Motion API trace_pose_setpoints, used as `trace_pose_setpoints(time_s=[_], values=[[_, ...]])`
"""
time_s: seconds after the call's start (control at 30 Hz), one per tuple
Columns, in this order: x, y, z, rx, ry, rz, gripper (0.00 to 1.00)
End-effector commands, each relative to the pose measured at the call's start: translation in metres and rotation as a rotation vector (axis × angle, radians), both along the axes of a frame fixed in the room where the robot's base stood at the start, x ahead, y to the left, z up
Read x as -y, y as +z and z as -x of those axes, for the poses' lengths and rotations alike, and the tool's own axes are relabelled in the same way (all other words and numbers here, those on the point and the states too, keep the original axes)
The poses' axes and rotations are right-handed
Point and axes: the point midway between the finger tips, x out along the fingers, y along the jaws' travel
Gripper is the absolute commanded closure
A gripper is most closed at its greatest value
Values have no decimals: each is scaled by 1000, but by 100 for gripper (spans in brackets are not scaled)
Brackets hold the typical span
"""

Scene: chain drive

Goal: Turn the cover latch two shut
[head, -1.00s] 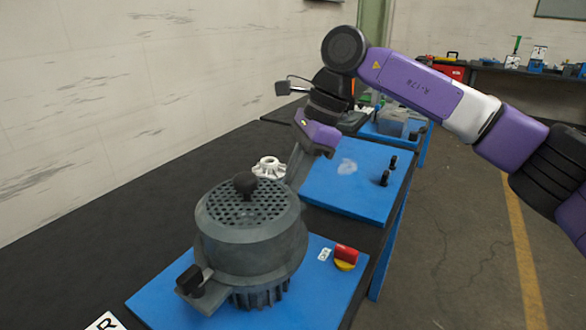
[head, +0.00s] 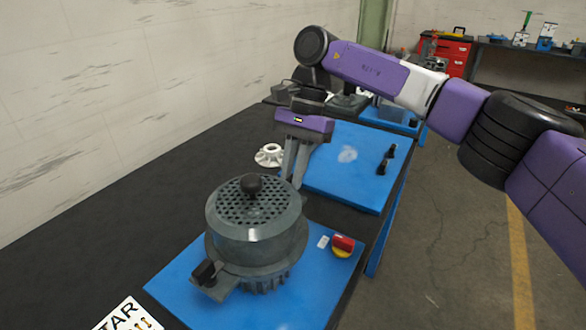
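The grey round housing with a perforated cover (head: 255,225) stands on a blue plate; a black ball knob (head: 252,184) tops the cover. One latch with a black handle (head: 206,272) shows at the housing's front left. No second latch is visible; the far side of the housing is hidden. I cannot tell which latch is number two. My gripper (head: 294,180) points down at the far right edge of the housing. Its two fingers show side by side, with their tips partly hidden behind the cover. I cannot see anything between them, nor whether they touch the housing.
A red and yellow switch (head: 343,245) sits on the blue plate (head: 300,306) right of the housing. A white flanged part (head: 269,155) lies behind. A second blue plate (head: 350,190) with small black pegs (head: 386,160) lies beyond. A wall borders the left.

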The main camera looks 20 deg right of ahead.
Motion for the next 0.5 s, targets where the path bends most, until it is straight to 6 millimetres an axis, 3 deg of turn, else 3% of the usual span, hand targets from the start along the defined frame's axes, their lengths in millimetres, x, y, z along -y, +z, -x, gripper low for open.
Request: trace_pose_setpoints(time_s=[0.5], values=[[0,1,-1,2,37,1,100]])
